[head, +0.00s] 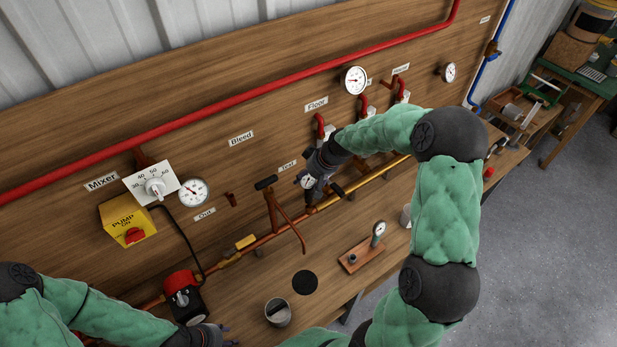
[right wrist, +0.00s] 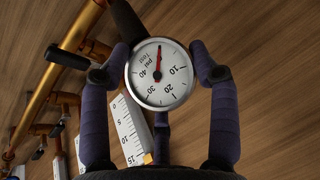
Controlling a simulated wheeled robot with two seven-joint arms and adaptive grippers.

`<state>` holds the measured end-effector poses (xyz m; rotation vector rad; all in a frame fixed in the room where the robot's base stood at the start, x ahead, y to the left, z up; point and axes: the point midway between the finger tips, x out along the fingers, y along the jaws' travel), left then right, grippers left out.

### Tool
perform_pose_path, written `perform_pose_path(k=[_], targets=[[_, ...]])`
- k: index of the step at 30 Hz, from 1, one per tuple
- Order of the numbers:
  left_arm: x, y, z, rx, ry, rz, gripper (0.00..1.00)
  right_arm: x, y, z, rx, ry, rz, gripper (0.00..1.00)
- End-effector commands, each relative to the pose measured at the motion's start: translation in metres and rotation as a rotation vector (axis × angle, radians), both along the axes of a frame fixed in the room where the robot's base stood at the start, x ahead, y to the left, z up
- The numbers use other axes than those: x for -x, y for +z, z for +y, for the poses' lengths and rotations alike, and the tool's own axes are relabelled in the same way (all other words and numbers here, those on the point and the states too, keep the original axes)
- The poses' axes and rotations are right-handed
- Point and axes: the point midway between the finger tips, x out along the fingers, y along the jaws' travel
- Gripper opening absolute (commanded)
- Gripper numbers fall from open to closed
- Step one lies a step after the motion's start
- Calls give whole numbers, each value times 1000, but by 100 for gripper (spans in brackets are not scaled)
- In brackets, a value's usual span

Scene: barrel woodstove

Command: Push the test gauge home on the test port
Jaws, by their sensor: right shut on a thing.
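The test gauge (head: 307,181), a round white dial marked "psi Test", is between the fingers of my right gripper (head: 318,172). In the right wrist view the gauge (right wrist: 161,74) faces the camera, with my right gripper's purple fingers (right wrist: 160,76) closed on both sides of its rim. The gauge is just above the copper pipe (head: 345,193), right of the "Test" label (head: 287,166). The test port is hidden behind the gauge and gripper, so I cannot tell how far the gauge sits on it. My left gripper (head: 222,336) is low at the bottom edge, partly cut off.
A T-handled valve (head: 268,190) stands left of the gauge. A wooden block with a small gauge (head: 362,254), a metal cup (head: 278,313) and a black disc (head: 305,282) are on the bench. A white scale strip (right wrist: 130,130) shows below the gauge in the wrist view.

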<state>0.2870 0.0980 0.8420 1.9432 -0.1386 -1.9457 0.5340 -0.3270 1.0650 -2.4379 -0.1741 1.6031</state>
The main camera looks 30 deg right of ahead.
Motion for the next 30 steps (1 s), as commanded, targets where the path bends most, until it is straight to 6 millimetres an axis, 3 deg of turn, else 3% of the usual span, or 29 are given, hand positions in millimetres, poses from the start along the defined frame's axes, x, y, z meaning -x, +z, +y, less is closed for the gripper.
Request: perform_pose_path(k=[30], targets=[[0,-11,0,0,0,0,40,0,-9,0,-1,1,4,2]])
